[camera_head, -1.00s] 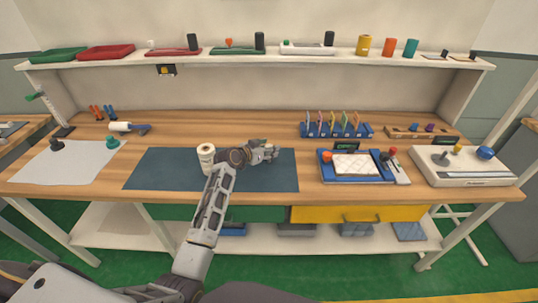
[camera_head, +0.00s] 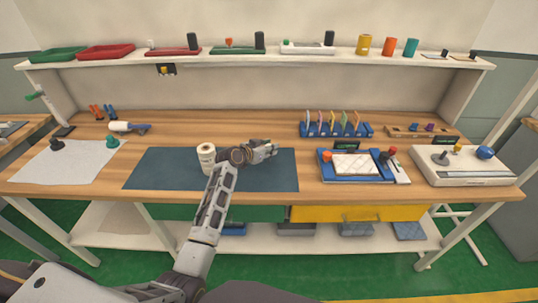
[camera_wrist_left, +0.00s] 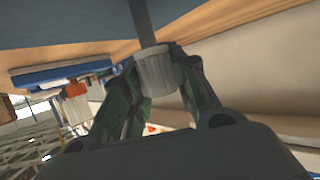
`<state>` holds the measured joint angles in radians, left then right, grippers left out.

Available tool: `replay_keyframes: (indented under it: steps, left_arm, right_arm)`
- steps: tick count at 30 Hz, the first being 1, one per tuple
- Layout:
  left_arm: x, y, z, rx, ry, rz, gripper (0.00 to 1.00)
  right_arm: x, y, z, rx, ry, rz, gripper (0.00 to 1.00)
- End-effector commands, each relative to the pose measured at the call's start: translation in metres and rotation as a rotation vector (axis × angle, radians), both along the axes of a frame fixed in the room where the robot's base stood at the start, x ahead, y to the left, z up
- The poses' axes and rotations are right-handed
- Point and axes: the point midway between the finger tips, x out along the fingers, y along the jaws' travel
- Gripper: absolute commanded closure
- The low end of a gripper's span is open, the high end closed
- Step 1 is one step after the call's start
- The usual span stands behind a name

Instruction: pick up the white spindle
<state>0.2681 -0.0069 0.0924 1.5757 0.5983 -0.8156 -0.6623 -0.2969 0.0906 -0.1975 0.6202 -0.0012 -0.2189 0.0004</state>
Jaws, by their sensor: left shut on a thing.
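My left gripper (camera_head: 264,150) is over the right part of the dark blue mat (camera_head: 150,173) in the head view. In the left wrist view its two fingers are shut around the white spindle (camera_wrist_left: 156,76), a pale ridged cylinder. A grey rod (camera_wrist_left: 144,24) runs from the spindle toward the blue mat surface, which fills the top of that view. I cannot tell whether the rod's end touches the mat. In the head view the gripper largely hides the spindle. My right gripper is not in view.
A white roll (camera_head: 206,155) stands on the mat just left of my left wrist. To the right are a blue tray with a white pad (camera_head: 354,166) and a white device (camera_head: 466,168). A blue rack (camera_head: 336,130) stands behind. The mat's left part is clear.

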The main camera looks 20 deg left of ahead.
Motion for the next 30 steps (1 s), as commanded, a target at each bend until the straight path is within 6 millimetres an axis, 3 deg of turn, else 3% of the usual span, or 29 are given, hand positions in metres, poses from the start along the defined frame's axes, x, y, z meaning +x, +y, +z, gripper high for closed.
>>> replay_keyframes:
  steps: [14,30]
  left_arm:
    - [0.001,0.0,0.01,0.001,-0.004,0.0,0.99]
    - [0.001,0.0,0.081,0.001,-0.004,-0.001,0.99]
  right_arm:
    - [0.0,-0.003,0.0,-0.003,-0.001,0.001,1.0]
    - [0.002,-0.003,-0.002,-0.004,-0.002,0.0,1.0]
